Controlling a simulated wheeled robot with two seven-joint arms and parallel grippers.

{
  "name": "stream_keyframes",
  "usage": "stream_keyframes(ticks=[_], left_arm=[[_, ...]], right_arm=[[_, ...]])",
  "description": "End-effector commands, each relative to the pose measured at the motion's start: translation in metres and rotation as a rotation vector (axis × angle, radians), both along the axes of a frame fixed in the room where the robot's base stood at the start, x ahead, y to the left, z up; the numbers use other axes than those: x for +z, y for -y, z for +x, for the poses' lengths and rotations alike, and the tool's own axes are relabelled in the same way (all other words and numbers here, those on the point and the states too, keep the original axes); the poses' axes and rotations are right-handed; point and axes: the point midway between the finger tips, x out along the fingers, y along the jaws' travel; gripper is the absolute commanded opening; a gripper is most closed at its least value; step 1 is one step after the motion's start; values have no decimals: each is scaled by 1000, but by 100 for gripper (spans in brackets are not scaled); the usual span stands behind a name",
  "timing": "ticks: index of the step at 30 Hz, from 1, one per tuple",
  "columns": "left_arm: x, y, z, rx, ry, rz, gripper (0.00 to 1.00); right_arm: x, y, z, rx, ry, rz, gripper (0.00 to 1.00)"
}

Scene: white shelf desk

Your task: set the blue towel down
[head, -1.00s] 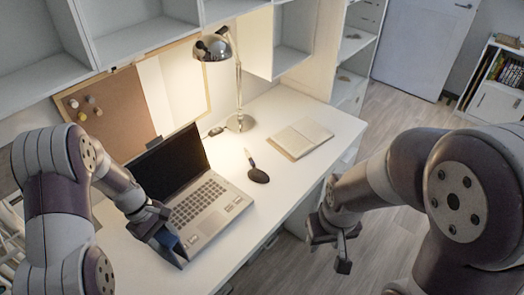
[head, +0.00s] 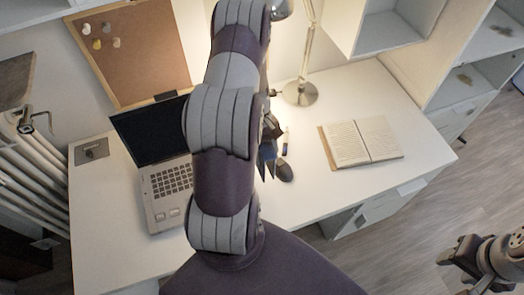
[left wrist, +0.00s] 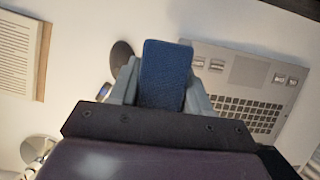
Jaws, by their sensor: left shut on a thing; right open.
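The blue towel (left wrist: 165,72) is a small folded dark-blue piece, pinched between the fingers of my left gripper (left wrist: 160,85) in the left wrist view. My right gripper (head: 460,262) is open and empty at the lower right, over the floor and away from the desk.
An open laptop (head: 165,190) stands left of my left arm. The mouse (head: 286,172) and a pen (head: 285,143) lie close right of the gripper. An open book (head: 362,145) and the lamp base (head: 300,93) are farther off. The desk's front right strip is clear.

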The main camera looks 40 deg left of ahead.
Motion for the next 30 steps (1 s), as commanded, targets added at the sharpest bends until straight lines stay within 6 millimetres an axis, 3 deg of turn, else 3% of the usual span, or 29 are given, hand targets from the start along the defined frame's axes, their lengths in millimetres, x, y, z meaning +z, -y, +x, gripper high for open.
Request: stream_keyframes(ticks=[3,6,14,25,26,27,28,30], left_arm=[[-14,-23,11,0,0,0,11],[-21,-32,15,0,0,-1,11],[-60,-33,16,0,-1,0,11],[-67,-33,16,-1,0,0,11],[-66,-33,16,-1,1,1,54],[-65,-33,16,-1,0,0,67],[-65,-33,16,-1,0,0,73],[-65,-33,16,-1,0,0,73]], right_arm=[[6,0,0,0,0,0,51],[7,0,0,0,0,0,51],[17,0,0,0,0,0,51],[12,0,0,0,0,0,51],[13,0,0,0,0,0,51],[13,0,0,0,0,0,51],[13,0,0,0,0,0,51],[13,0,0,0,0,0,51]])
